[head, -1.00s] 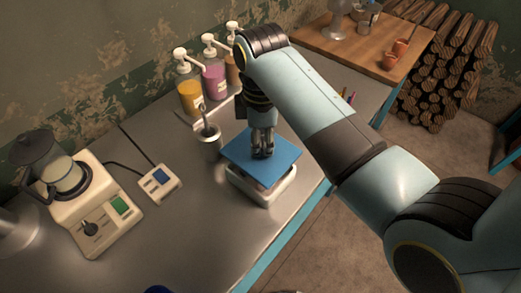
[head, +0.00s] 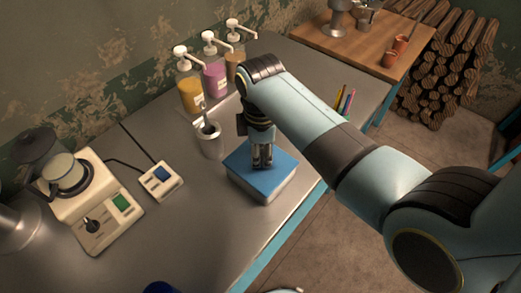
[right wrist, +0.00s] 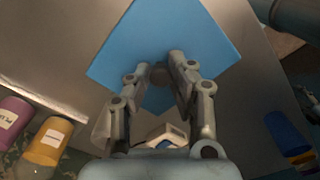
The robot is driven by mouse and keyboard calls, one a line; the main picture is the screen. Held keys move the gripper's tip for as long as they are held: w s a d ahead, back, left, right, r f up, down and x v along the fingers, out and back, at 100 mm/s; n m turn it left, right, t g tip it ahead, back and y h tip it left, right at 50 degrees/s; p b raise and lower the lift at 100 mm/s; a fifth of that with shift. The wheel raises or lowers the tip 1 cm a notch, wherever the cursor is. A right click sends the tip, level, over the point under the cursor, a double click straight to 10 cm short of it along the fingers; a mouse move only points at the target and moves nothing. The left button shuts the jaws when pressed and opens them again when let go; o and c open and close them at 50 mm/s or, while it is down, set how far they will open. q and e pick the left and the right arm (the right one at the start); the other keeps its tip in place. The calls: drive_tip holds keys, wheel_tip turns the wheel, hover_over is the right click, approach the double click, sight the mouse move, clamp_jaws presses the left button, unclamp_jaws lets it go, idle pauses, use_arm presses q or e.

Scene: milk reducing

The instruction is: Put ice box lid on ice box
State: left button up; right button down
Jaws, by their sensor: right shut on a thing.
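The blue square ice box lid (head: 280,162) lies over the top of the pale ice box (head: 268,194) near the table's front edge. Lid and box look nearly lined up, with no clear gap between them. My right gripper (head: 262,166) points down at the middle of the lid and is shut on its handle, which the fingers mostly hide. In the right wrist view the lid (right wrist: 130,45) fills the upper middle, beyond the fingers (right wrist: 160,72). The ice box cannot be made out clearly there. My left gripper is not in view.
A metal cup (head: 209,140) with a utensil stands just left of the box. Pump bottles (head: 215,78) stand by the wall. A small device (head: 161,181) and a blender-like machine (head: 95,205) are at left. Pens (head: 345,100) lie at right. The front table is mostly clear.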

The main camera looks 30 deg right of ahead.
sight(261, 156)
drive_tip(key=c, duration=1.2)
unclamp_jaws()
drive_tip(key=shift+r, duration=0.15)
drive_tip(key=shift+r, duration=0.4)
wheel_tip(261, 156, up, 12)
drive_tip(key=shift+r+b, duration=0.1)
drive_tip(key=shift+b, duration=0.5)
drive_tip(key=shift+s, duration=0.1)
